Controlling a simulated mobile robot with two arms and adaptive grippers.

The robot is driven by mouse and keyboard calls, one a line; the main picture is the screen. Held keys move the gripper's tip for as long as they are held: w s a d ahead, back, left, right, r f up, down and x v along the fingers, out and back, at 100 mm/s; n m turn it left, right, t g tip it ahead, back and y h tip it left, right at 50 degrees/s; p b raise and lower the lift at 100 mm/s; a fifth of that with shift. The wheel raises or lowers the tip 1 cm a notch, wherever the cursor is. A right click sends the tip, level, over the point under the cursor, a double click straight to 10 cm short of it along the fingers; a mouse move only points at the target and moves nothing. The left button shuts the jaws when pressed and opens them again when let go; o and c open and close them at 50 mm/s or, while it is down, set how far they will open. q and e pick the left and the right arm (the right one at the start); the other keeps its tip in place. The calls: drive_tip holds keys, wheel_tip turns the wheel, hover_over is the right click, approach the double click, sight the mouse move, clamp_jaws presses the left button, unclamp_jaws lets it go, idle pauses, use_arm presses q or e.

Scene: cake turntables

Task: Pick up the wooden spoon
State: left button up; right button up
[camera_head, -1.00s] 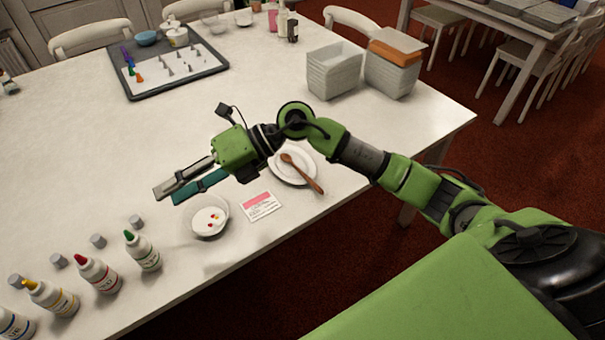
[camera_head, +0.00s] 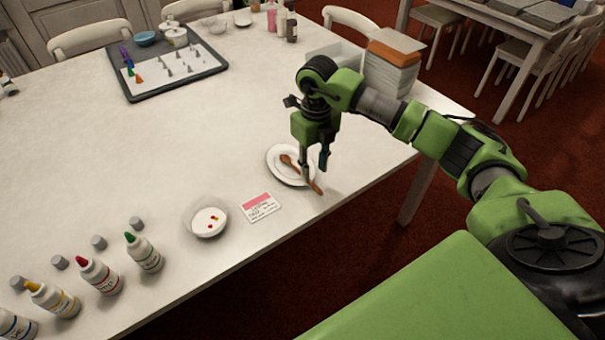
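The wooden spoon (camera_head: 288,160) lies across a white plate (camera_head: 275,172) near the front edge of the table. Its bowl is on the plate and its handle points to the lower right, past the rim. My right gripper (camera_head: 314,164) points down over the plate, with its two fingers apart and nothing between them. The fingertips are close to the spoon's handle; I cannot tell whether they touch it. Part of the handle is hidden behind the fingers. My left gripper is not in view.
A white bowl (camera_head: 209,233) with coloured bits and a pink-and-white card (camera_head: 260,206) are left of the plate. Stacked containers (camera_head: 393,68) stand behind my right arm. A dark tray (camera_head: 213,62) of nozzles lies at the back. The table's middle is clear.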

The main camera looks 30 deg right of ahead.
sight(313, 184)
wheel_tip(313, 184, down, 6)
drive_tip(key=shift+f+p, duration=0.25)
drive_tip(key=shift+p, duration=0.5)
drive_tip(key=shift+c, duration=0.3)
clamp_jaws()
